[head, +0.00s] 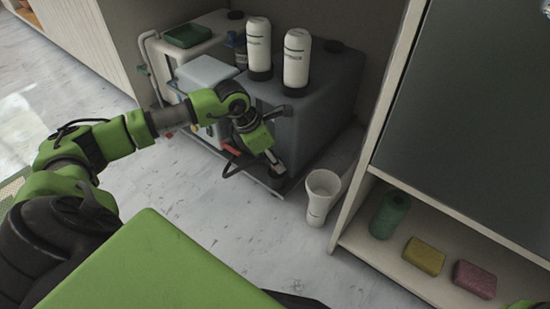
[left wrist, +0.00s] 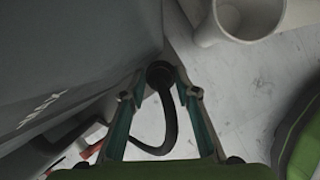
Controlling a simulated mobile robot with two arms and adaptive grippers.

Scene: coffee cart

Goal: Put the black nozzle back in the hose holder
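My left gripper (head: 275,160) points down beside the front right corner of the dark machine. In the left wrist view its fingertips (left wrist: 160,75) close in on the sides of the black nozzle (left wrist: 158,72), which fills the gap between them. The nozzle is hidden in the head view. I cannot clearly pick out the hose holder. My right gripper is out of view.
The dark machine (head: 320,105) carries two white canisters (head: 258,45) (head: 296,55). A white open-topped container (head: 322,195) stands close right of the gripper. A shelf holds a green bottle (head: 390,214), a yellow sponge (head: 424,256) and a pink sponge (head: 474,279). Floor in front is clear.

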